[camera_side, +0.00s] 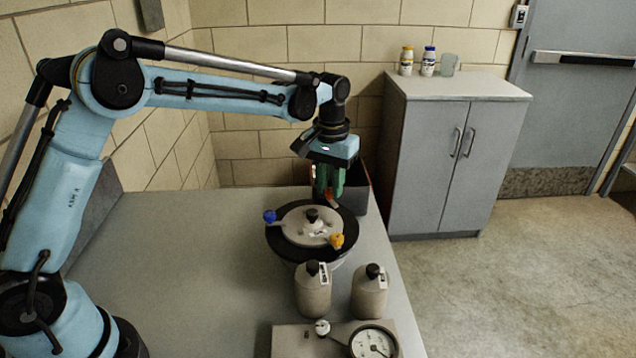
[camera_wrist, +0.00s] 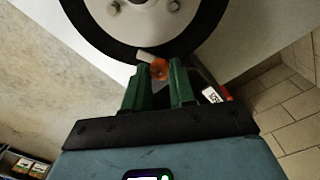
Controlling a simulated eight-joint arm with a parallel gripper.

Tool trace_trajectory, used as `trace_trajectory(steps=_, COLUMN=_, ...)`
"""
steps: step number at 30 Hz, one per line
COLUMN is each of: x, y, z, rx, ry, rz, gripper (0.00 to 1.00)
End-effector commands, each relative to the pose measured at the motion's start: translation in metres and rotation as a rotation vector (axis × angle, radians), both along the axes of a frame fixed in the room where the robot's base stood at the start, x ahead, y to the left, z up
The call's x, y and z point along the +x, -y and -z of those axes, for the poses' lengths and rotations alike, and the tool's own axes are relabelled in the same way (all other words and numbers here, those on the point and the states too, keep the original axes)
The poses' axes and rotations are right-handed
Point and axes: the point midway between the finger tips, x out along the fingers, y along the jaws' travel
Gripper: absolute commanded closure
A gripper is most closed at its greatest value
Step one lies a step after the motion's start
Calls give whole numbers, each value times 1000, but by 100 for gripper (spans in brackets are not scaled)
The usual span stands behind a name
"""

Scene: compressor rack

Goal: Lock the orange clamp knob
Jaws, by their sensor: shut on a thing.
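A round vessel with a black rim (camera_side: 272,238) stands on the bench and has a pale lid (camera_side: 295,230) with a black centre handle. Three clamp knobs sit around it: blue (camera_side: 269,216) at left, yellow (camera_side: 337,241) at front right, and the orange clamp knob (camera_side: 332,197) at the back. My gripper (camera_side: 328,192) points down at the back of the rim with its green fingers. In the wrist view the orange knob (camera_wrist: 159,70) is between the two fingertips of my gripper (camera_wrist: 160,76), which is shut on it. A pale lever shows beside the knob. The fingers partly hide the knob.
Two capped bottles (camera_side: 313,292) (camera_side: 370,293) and a panel with a dial gauge (camera_side: 373,343) stand in front of the vessel. A dark bin (camera_side: 357,188) is behind my gripper. A grey cabinet (camera_side: 425,160) stands beyond the bench. The bench's left side is clear.

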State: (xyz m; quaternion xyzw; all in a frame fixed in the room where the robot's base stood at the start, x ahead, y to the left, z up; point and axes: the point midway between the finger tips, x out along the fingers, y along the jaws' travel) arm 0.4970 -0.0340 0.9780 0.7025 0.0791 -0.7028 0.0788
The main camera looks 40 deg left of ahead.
Motion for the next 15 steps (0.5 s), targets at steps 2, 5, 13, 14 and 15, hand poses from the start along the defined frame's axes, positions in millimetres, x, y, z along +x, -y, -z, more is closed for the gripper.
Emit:
trace_trajectory(steps=2, x=0, y=0, z=-1, rx=0, ry=0, rz=71, gripper=100)
trace_trajectory(steps=5, x=0, y=0, z=-1, rx=0, ry=0, rz=166, gripper=100)
trace_trajectory(steps=13, x=0, y=0, z=-1, rx=0, ry=0, rz=422, gripper=100)
trace_trajectory(steps=14, x=0, y=0, z=-1, rx=0, ry=0, rz=451, gripper=100)
trace_trajectory(steps=15, x=0, y=0, z=-1, rx=0, ry=0, rz=488, gripper=100)
